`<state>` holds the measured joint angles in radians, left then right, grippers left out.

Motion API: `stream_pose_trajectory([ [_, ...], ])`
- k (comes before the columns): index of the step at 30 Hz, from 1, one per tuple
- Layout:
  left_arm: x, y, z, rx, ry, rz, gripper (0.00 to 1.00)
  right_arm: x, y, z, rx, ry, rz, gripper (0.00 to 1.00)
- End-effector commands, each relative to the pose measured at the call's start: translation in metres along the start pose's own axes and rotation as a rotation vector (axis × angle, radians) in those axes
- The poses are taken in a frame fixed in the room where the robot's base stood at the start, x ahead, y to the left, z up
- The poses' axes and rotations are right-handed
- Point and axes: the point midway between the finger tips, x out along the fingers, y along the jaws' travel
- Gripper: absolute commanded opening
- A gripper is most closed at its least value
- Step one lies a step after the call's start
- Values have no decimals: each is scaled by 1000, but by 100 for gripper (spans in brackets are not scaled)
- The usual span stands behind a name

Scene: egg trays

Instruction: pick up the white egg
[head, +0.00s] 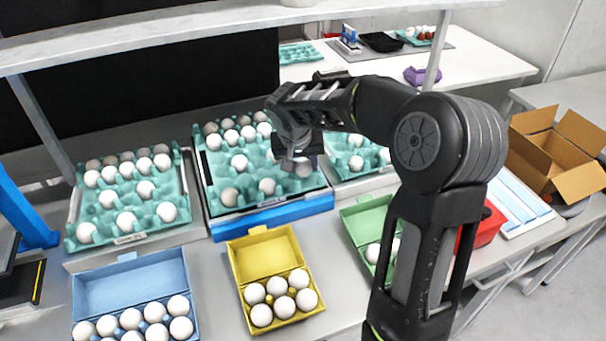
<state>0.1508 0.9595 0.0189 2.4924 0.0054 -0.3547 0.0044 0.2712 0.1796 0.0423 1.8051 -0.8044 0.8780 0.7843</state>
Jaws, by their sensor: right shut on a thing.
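My right gripper (297,163) reaches down over the right side of the middle teal egg tray (215,178). It is shut on a white egg (304,169), which is partly hidden by the fingers. I cannot tell whether that egg is clear of its cup. Other white eggs stand in this tray, with a row at the back and a few in front, such as one white egg (267,186). My left gripper is not in view.
A left teal tray (80,206) and a right teal tray (340,166) also hold eggs. In front stand open blue (130,287), yellow (262,256) and green (369,221) cartons with eggs. A shelf (150,30) runs above. An open cardboard box (560,157) is at right.

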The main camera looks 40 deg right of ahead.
Motion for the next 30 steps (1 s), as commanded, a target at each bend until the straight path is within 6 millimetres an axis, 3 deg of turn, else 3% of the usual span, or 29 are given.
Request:
stream_pose_trajectory([
  [6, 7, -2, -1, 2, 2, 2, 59, -39, 5, -17, 0, 4, -3, 29],
  [10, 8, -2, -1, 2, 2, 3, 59, -53, 7, -22, -1, 2, -2, 29],
  [30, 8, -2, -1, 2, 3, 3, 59, -58, 8, -24, -1, 0, -1, 29],
])
